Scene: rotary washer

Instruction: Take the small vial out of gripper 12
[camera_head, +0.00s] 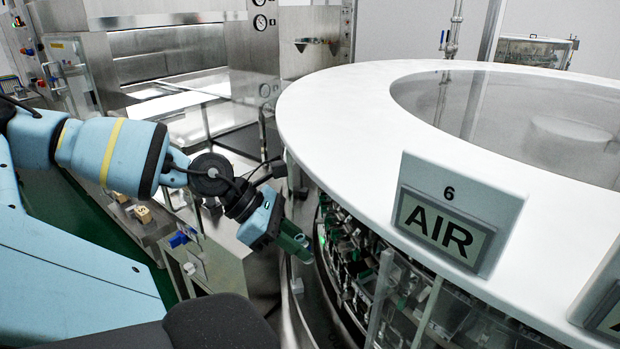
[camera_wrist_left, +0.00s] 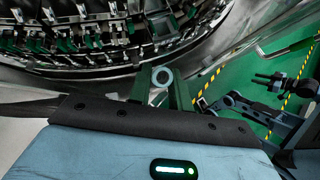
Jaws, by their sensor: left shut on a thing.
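My left gripper (camera_head: 293,243) is beside the lower rim of the round washer (camera_head: 335,120), on its left side. In the left wrist view its green fingers (camera_wrist_left: 162,82) are shut on the small vial (camera_wrist_left: 162,76), whose pale round end shows between them. The vial cannot be told apart from the fingers in the head view. Rows of washer grippers (camera_wrist_left: 95,35) with green and metal parts curve across the top of the wrist view. No number 12 is readable, so I cannot tell which one is gripper 12.
A sign reading "6 AIR" (camera_head: 443,220) stands on the washer's white rim. Clear upright panels (camera_head: 382,295) stand below it. A steel bench (camera_head: 140,218) is at the left.

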